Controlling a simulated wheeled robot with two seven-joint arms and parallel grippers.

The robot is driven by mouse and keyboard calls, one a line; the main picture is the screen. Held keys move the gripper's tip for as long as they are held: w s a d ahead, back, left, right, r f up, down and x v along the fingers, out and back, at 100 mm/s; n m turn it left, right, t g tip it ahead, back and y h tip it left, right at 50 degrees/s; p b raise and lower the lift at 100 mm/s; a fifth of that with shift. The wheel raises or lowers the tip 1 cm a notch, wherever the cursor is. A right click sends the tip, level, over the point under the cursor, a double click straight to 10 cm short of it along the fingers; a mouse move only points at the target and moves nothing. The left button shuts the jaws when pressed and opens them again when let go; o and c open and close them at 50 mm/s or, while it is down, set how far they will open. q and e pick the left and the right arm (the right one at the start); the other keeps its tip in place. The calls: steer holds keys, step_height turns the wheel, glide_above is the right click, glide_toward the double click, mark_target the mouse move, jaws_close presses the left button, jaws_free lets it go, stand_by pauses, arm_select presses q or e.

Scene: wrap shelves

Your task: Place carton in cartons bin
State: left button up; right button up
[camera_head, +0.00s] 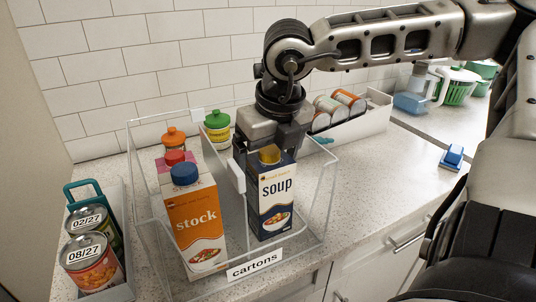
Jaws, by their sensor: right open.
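The clear cartons bin (322,232) stands on the counter with a "cartons" label (254,264) on its front. A dark blue and white soup carton (274,205) with a yellow cap stands upright in the bin's right compartment. An orange stock carton (196,225) with a blue cap stands in the left compartment, with more capped containers behind it. My right gripper (268,150) points down from above, right at the top of the soup carton. Its jaws are open around or just behind the carton's cap; the exact contact is hidden. My left gripper is out of view.
A grey tray with dated cans (92,262) sits at the left. A white bin of cans (350,101) stands behind on the right. Counter right of the cartons bin is clear.

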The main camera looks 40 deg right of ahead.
steer(key=v, duration=1.1)
steer(key=shift+s+r, duration=0.2)
steer(key=shift+r, duration=0.2)
